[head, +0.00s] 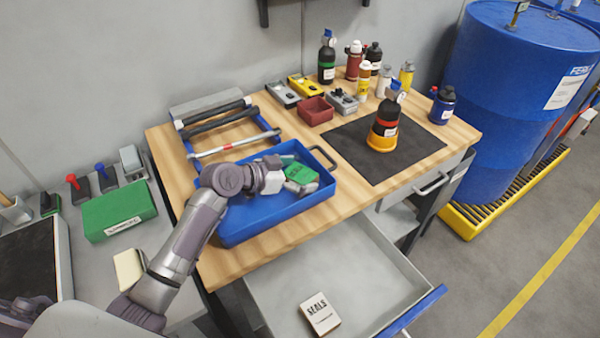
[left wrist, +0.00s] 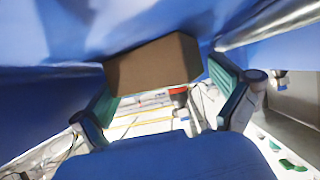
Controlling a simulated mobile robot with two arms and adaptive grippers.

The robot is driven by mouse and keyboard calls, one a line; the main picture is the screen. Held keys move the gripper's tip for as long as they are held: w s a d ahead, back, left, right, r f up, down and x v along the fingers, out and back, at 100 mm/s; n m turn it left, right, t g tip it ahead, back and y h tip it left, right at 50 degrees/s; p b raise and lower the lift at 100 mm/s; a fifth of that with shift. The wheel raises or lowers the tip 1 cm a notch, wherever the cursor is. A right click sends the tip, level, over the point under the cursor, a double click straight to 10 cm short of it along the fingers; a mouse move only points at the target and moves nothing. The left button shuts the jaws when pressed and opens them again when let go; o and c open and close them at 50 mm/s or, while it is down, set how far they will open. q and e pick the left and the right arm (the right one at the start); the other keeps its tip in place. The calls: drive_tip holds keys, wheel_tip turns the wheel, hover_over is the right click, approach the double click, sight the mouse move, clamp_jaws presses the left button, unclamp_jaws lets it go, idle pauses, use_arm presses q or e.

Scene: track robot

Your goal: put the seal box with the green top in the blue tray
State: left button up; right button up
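The seal box with the green top (head: 303,173) is inside the blue tray (head: 268,219), toward its right part, partly hidden by my gripper. My left gripper (head: 287,176) reaches down into the tray at the box. In the left wrist view, a plain brown side of the box (left wrist: 155,65) lies between and just beyond the teal finger pads. The fingers stand wide apart, with a narrow gap showing beside the box, so the left gripper (left wrist: 165,85) looks open. My right gripper is not in view.
A pale box marked SEALS (head: 320,313) lies in the open drawer (head: 345,262) below the table. A roller rack (head: 220,128) stands behind the tray. A black mat (head: 415,150) with an orange-black bottle (head: 383,128) is to the right, with several bottles behind.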

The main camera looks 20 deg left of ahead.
use_arm(q)
drive_tip(key=shift+r, duration=0.2)
drive_tip(key=b+v, duration=0.1)
drive_tip(key=v, duration=1)
drive_tip(key=shift+s+f, duration=0.1)
drive_tip(key=shift+s+a+r, duration=0.25)
drive_tip(key=shift+s+a, duration=0.05)
